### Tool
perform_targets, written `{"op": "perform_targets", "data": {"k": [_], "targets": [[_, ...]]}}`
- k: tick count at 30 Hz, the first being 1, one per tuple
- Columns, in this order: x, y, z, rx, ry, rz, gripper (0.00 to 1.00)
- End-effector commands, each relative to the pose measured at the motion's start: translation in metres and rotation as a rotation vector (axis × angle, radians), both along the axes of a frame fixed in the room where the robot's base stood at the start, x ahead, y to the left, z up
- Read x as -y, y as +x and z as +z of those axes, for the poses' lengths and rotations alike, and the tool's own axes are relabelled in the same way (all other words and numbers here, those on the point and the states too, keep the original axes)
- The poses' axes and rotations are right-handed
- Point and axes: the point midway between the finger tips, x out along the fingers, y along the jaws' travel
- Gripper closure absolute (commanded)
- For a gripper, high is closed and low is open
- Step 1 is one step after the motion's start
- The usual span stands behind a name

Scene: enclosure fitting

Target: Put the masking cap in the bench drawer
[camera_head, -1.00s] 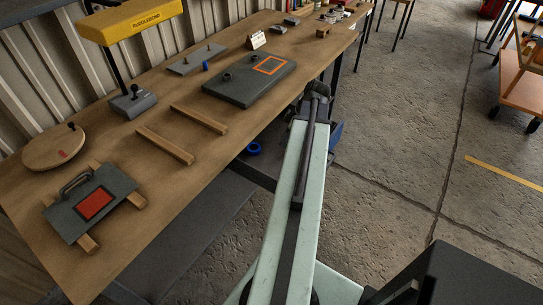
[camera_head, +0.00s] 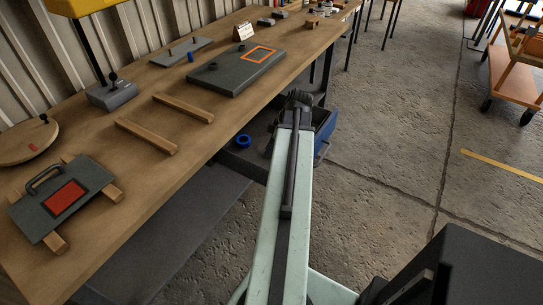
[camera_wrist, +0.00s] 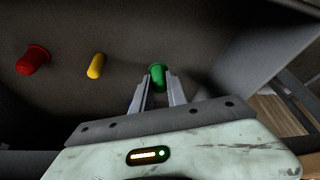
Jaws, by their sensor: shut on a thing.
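My gripper (camera_wrist: 158,92) is shut on a green masking cap (camera_wrist: 158,76), which shows between the fingertips in the wrist view. In the head view my arm reaches over the open bench drawer (camera_head: 325,132), and its end hides the gripper and the cap. The drawer is dark inside with a blue front, below the bench's front edge. The wrist view shows a dark surface with walls, like the drawer's inside, beneath the cap. I cannot tell whether the cap touches it. A red cap (camera_wrist: 33,60) and a yellow plug (camera_wrist: 96,66) lie to its left.
A blue ring (camera_head: 243,141) lies in the drawer's left part. The wooden bench (camera_head: 150,190) carries a grey panel (camera_head: 225,80), two wooden strips, a plate with a red square (camera_head: 62,197) and a yellow lamp. Concrete floor right of my arm is clear; an orange cart (camera_head: 515,70) stands far right.

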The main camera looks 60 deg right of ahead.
Motion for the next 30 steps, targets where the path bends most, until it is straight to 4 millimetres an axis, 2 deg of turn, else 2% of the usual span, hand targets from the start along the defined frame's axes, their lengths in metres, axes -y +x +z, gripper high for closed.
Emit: {"op": "perform_targets", "data": {"k": [1, 3, 9, 14, 15, 17, 26, 30], "targets": [[0.0000, -0.0001, -0.0183, 0.000, 0.000, 0.000, 1.00], [0.0002, -0.0002, -0.0259, 0.000, 0.000, 0.000, 1.00], [0.0004, -0.0004, -0.0212, 0.000, 0.000, -0.001, 1.00], [0.0004, -0.0006, -0.0257, 0.000, 0.000, -0.001, 1.00], [0.0005, -0.0007, -0.0250, 0.000, -0.001, -0.001, 0.76], [0.0005, -0.0007, -0.0242, 0.000, -0.001, -0.001, 0.60], [0.0007, -0.0010, -0.0239, 0.000, 0.000, -0.002, 0.60], [0.0011, -0.0016, -0.0169, 0.000, 0.000, -0.002, 0.60]]}}
